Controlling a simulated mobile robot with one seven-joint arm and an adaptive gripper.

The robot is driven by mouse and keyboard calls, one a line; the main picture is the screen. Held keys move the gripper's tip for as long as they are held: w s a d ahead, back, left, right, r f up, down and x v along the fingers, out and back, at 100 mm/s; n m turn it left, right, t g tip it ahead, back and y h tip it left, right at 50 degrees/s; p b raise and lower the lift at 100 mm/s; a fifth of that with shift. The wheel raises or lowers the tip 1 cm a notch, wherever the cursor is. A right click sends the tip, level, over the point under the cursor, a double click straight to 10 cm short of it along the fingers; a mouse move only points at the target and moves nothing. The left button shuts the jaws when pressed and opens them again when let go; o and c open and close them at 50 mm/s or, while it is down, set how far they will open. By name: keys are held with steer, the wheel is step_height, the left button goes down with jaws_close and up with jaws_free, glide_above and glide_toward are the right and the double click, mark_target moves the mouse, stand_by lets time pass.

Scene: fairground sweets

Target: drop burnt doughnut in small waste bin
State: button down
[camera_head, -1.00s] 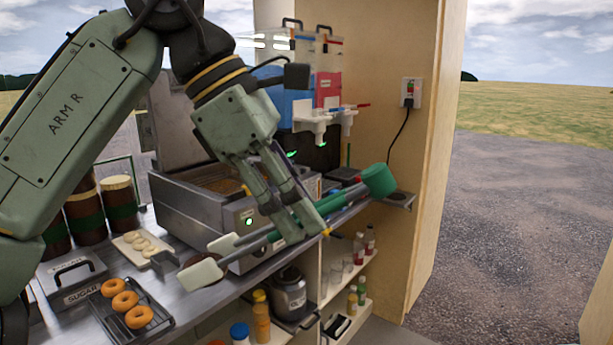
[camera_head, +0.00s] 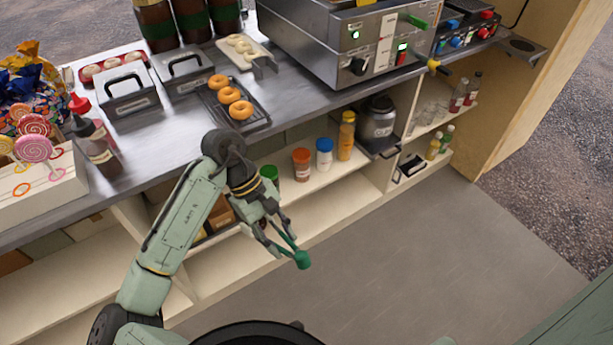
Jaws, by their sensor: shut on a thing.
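My gripper (camera_head: 284,246) hangs in front of the counter's lower shelves, above the floor. It is shut on the green-handled tongs (camera_head: 302,260), whose rounded green end shows just beyond the fingers. The pale tips of the tongs are not visible, so I cannot tell whether they hold anything. I cannot make out a burnt doughnut. Several golden ring doughnuts lie on a dark rack (camera_head: 262,124) on the counter, and none looks burnt. I cannot identify a small waste bin in this view.
The steel counter (camera_head: 165,125) runs behind my arm, with the fryer (camera_head: 300,45) at its back. Bottles and jars, including an orange-lidded jar (camera_head: 301,164), stand on the shelves near my gripper. A lollipop box (camera_head: 40,190) is at left. The grey floor (camera_head: 400,270) at right is clear.

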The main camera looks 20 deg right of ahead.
steer(key=w+a+f+m+b, duration=0.1)
steer(key=a+f, duration=0.3)
steer(key=f, duration=1.1)
steer(key=w+a+f+m+y+b, duration=0.1)
steer(key=w+a+f+b, duration=0.2)
steer(key=f, duration=1.2)
steer(key=w+a+f+m+b, duration=0.1)
steer(key=w+a+f+b, duration=0.2)
steer(key=f, duration=1.2)
steer(key=shift+w+a+g+y, duration=0.3)
steer(key=shift+a+y, duration=0.1)
steer(key=shift+a, duration=0.4)
